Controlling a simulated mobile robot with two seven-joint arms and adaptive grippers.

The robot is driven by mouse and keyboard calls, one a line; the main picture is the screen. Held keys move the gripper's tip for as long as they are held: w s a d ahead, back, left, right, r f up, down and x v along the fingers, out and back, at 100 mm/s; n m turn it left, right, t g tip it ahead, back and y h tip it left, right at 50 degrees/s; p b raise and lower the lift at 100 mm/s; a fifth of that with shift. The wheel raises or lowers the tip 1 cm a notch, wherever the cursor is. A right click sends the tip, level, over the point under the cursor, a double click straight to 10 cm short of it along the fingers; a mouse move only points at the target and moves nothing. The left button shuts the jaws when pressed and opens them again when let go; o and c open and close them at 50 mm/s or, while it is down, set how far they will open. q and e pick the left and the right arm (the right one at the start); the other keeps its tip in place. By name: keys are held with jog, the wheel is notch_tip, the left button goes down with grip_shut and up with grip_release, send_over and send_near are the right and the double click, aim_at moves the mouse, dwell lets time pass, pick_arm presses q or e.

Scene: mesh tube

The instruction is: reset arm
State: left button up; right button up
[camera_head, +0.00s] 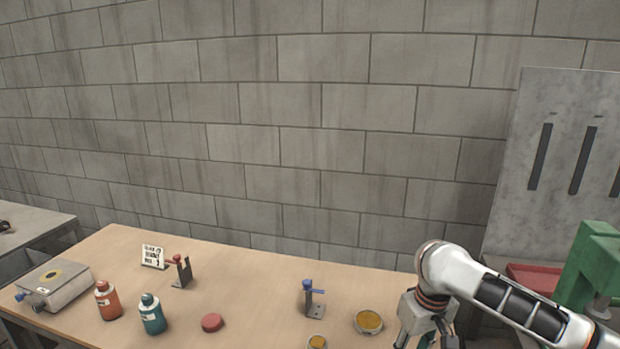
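My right arm comes in from the right edge, and its gripper (426,338) points down over the right end of the wooden table (245,290). Its fingertips are cut off by the bottom edge, so I cannot tell whether it is open or shut. A bit of teal shows at the fingers, too little to tell what it is. My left gripper is not in view.
On the table are a grey box device (55,287), an orange bottle (108,300), a teal bottle (152,314), a red disc (212,322), a red-topped stand (181,271), a blue-topped stand (312,298) and a yellow dish (368,321). Green machinery (592,268) stands right.

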jog(key=s+a+f+n, duration=0.1)
jog(key=a+f, duration=0.1)
jog(key=s+a+f+n+t+y, duration=0.1)
jog(key=s+a+f, duration=0.1)
jog(key=a, duration=0.1)
jog(key=s+a+f+n+t, duration=0.1)
jog(key=s+a+f, duration=0.1)
jog(key=shift+a+y, duration=0.3)
jog(key=shift+a, duration=0.1)
jog(key=s, duration=0.1)
jog(key=s+f+t, duration=0.1)
jog(key=s+n+t, duration=0.1)
jog(key=shift+a+f+y, duration=0.2)
jog(key=shift+a+y, duration=0.1)
jog(key=s+d+t+h, duration=0.1)
jog(key=s+d+h, duration=0.3)
jog(key=s+d, duration=0.55)
jog(key=s+d+t+h, duration=0.1)
jog(key=s+d+h, duration=0.35)
jog(key=d, duration=0.85)
jog(key=a+f+m+t+y, duration=0.3)
jog(key=a+f+y, duration=0.4)
jog(key=a+f, duration=0.6)
notch_tip(320, 180, down, 3)
jog(key=shift+s+a+y, duration=0.15)
jog(key=shift+a+y, duration=0.2)
jog(key=shift+a, duration=0.05)
